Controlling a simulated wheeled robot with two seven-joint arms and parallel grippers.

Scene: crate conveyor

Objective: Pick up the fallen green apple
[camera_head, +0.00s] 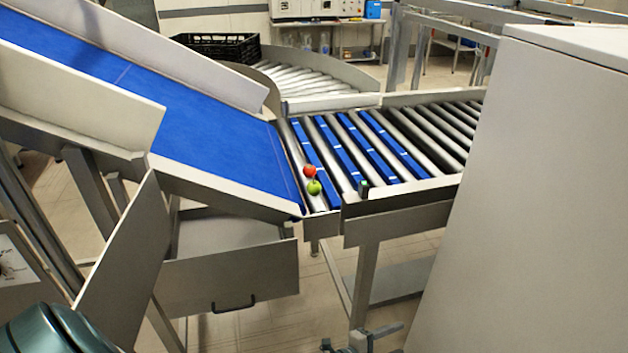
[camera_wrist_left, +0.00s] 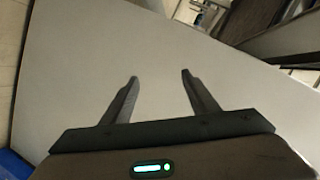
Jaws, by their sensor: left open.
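A green apple (camera_head: 314,187) rests on the rollers near the front edge of the roller conveyor (camera_head: 432,140), just past the lower end of the blue belt. A red apple (camera_head: 310,171) sits right behind it, seeming to touch it. My left gripper (camera_wrist_left: 156,78) shows in the left wrist view, open and empty, in front of a plain pale surface. No apple shows in that view. Neither gripper shows in the head view.
A sloping blue belt (camera_head: 215,135) with pale side walls comes down from the left. A black crate (camera_head: 217,46) stands behind on a curved roller section. A large grey cabinet (camera_head: 530,200) fills the right. A drawer (camera_head: 232,280) hangs below the belt.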

